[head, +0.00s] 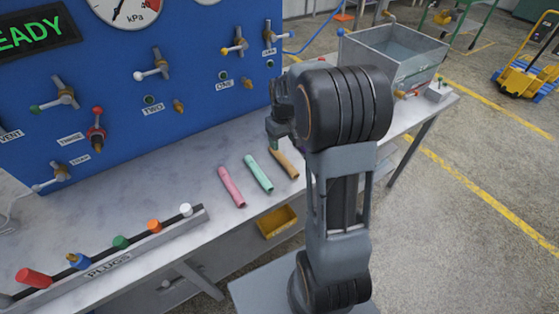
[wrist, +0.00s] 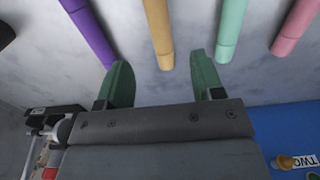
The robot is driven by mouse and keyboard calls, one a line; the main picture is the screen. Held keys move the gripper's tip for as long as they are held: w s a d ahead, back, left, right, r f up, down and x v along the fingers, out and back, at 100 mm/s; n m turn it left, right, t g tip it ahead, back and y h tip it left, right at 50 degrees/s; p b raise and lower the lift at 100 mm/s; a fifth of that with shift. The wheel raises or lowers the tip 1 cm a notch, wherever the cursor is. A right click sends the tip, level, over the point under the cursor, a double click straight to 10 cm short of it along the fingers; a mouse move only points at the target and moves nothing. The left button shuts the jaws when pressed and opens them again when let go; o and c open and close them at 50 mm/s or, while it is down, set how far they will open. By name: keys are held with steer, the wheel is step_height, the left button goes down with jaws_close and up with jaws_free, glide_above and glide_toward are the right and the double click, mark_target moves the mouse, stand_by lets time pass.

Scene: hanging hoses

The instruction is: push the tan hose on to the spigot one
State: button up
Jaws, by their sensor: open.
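The tan hose (head: 284,163) lies on the grey bench in the head view, its near end clear and its far end close to my gripper (head: 277,132). In the wrist view the tan hose (wrist: 158,30) runs down from the top edge, and its end lies between the two green fingertips of my gripper (wrist: 160,70). The fingers are apart, with a gap on each side of the hose. Spigot one (head: 246,83) is a small brass stub on the blue panel, beside the label ONE (head: 224,84). Nothing is on it.
A green hose (head: 258,173) and a pink hose (head: 231,187) lie left of the tan one. A purple hose (wrist: 90,30) shows in the wrist view, beside the tan one. Spigot two (head: 178,106) is bare. A plug rack (head: 110,262) stands at the bench's front left.

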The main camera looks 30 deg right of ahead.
mark_target(283, 158)
steer(key=shift+f, duration=4.7)
steer(key=shift+s, duration=0.1)
steer(key=shift+c, duration=0.2)
steer(key=c, duration=1)
